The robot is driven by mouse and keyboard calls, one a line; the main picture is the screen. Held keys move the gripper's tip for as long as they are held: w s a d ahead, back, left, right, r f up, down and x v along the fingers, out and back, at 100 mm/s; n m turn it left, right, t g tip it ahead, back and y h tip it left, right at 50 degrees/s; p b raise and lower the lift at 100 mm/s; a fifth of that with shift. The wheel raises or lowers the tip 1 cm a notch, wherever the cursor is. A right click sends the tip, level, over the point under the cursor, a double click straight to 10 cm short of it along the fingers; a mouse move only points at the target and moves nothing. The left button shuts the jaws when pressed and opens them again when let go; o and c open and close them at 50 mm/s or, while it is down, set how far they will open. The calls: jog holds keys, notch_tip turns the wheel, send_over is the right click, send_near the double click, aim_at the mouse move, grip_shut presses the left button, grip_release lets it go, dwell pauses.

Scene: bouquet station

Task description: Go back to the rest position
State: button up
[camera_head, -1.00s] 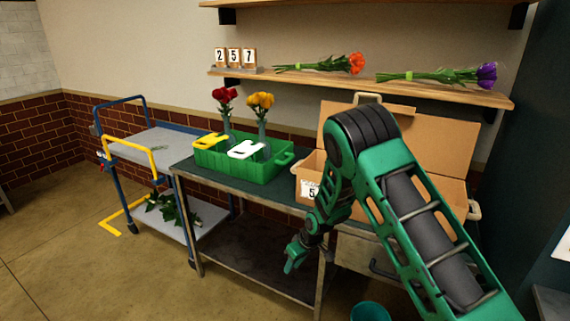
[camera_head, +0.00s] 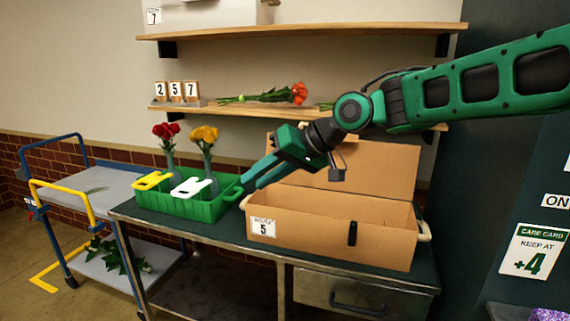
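My arm reaches in from the right, and my gripper (camera_head: 250,184) points down and left at its end. It hangs in front of the open cardboard box (camera_head: 380,250), by the box's left end and the right end of the green crate (camera_head: 215,208). It looks empty. I see its fingers from the side, so the gap between them does not show. The box stands on the metal table (camera_head: 150,215) with its lid raised and a card reading 5. I cannot see the inside of the box fully.
The crate holds red flowers (camera_head: 167,131) and yellow flowers (camera_head: 204,134) in vases. Orange flowers (camera_head: 299,93) and number blocks reading 2, 5, 7 (camera_head: 176,91) are on the shelf (camera_head: 190,111). My arm covers the shelf's right part. A cart (camera_head: 85,190) stands left.

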jog(key=s+d+f+m+h, duration=0.2)
jog(key=s+d+f+h, duration=0.1)
jog(key=d, duration=0.8)
jog(key=s+d+f+m+h, duration=0.2)
jog(key=d+f, duration=0.1)
jog(key=d, duration=0.8)
jog(key=s+d+f+m+h, duration=0.2)
jog(key=s+d+f+h, duration=0.15)
jog(key=d, duration=0.75)
jog(key=s+d+f+m+g, duration=0.1)
jog(key=s+d+f, duration=0.1)
jog(key=s+d, duration=0.2)
jog(key=s+d+f+m+g, duration=0.1)
jog(key=s+d, duration=0.4)
jog(key=s, duration=0.6)
jog(key=s+d+f+m+g, duration=0.1)
jog(key=s+d+f+m, duration=0.2)
jog(key=s, duration=0.5)
jog(key=shift+d+f+g+h, duration=0.4)
jog(key=shift+d+f+h, duration=0.05)
jog(key=shift+d+f, duration=0.45)
